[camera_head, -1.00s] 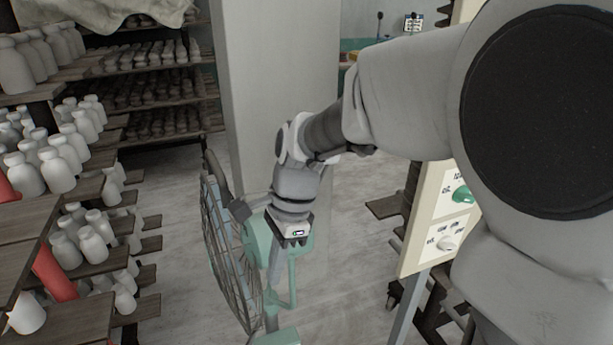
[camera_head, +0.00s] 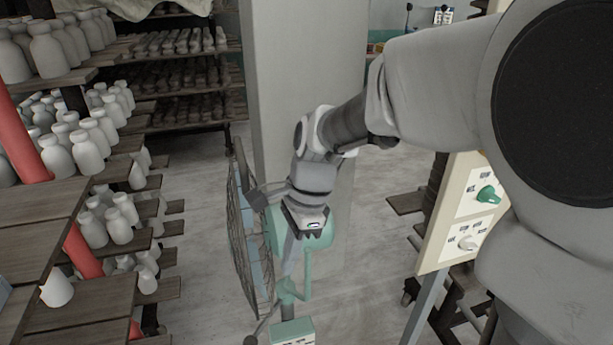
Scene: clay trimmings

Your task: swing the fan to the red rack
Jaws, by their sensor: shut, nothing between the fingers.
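The fan (camera_head: 250,245) has a round wire cage, seen nearly edge-on, facing left towards the red rack. Its green motor housing (camera_head: 318,238) is behind the cage, on a thin green stand with a green box (camera_head: 292,332) low down. My gripper (camera_head: 306,230) is shut and empty, just above and in front of the housing. I cannot tell whether it touches the fan. The red rack (camera_head: 82,250) at the left has red posts and brown boards bearing white bottles.
A pale pillar (camera_head: 305,80) stands behind the fan. A cream control panel (camera_head: 462,210) with a green knob is at the right, beside dark shelving. A rack of small pale pieces (camera_head: 180,75) is at the back left. Grey floor is bare between the fan and rack.

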